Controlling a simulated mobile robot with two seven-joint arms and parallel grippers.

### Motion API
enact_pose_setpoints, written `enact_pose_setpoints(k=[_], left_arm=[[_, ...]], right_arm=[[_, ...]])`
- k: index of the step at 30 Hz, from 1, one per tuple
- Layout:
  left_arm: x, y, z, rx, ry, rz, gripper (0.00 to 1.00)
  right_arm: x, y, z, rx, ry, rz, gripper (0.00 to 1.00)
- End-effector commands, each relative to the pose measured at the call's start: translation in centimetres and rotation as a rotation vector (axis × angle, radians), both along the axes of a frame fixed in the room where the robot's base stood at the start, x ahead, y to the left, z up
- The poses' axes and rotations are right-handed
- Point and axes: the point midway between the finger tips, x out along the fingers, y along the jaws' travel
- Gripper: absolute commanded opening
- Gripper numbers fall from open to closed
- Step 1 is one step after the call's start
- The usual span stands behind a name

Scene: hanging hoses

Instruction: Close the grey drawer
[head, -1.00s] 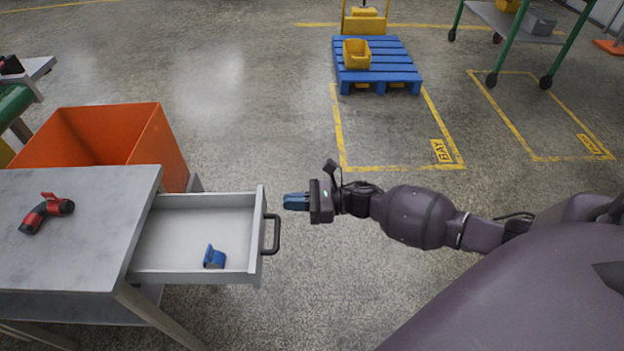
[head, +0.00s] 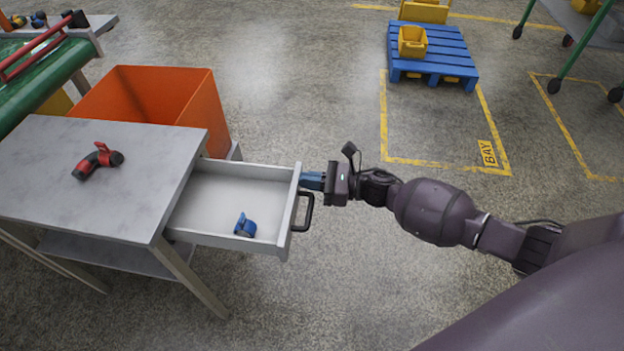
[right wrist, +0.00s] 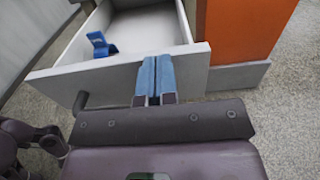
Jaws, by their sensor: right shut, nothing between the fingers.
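The grey drawer (head: 235,200) is pulled out of the grey table (head: 95,165) in the head view. A blue part (head: 245,225) lies inside it. Its dark handle (head: 304,211) is on the front panel. My right gripper (head: 308,180) is shut and empty, with its blue fingertips at the front panel, behind the handle's far end. In the right wrist view the shut fingers (right wrist: 153,76) overlap the panel's top edge beside the handle (right wrist: 80,103); I cannot tell whether they touch. My left gripper is not in view.
A red and black tool (head: 97,160) lies on the table top. An orange bin (head: 190,98) stands behind the table. A blue pallet (head: 432,58) with yellow bins is at the back. The floor right of the drawer is clear.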

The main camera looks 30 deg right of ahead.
Motion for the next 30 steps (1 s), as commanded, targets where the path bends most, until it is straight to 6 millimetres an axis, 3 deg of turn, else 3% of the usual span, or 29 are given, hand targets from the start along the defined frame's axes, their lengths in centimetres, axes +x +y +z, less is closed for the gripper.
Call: enact_pose_setpoints(k=[8, 21, 30], left_arm=[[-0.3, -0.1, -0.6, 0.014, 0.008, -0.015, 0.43], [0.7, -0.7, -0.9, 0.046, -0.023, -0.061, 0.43], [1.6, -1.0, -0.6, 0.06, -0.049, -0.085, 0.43]], right_arm=[[2.6, 4.2, -0.4, 0.005, 0.004, 0.003, 0.0], [8.7, 13.3, -0.6, 0.004, 0.006, 0.003, 0.0], [11.4, 17.0, -0.3, 0.002, 0.002, 0.002, 0.0]])
